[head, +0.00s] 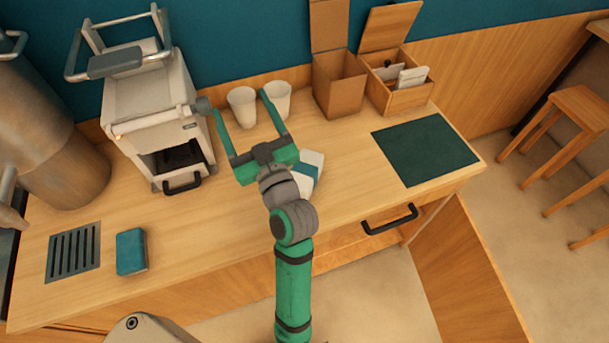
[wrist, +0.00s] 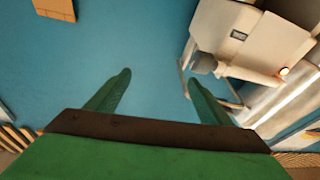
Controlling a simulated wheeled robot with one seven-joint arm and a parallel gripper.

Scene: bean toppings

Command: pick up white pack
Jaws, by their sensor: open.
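A white pack (head: 312,160) with a teal band lies on the wooden counter, right beside my gripper's base in the head view. Part of it is hidden behind my gripper and wrist. My gripper (head: 241,103) is open, with its two green fingers spread and pointing toward the back wall. Nothing is between the fingers. In the wrist view, my open gripper (wrist: 158,74) faces the blue wall, and the pack does not show there.
A white machine (head: 150,95) stands left of my gripper, close to its left finger. Two white cups (head: 242,105) stand behind. A tall brown box (head: 338,85) and an open wooden box (head: 395,97) stand back right. A dark green mat (head: 425,150) lies right; a teal block (head: 131,251) lies front left.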

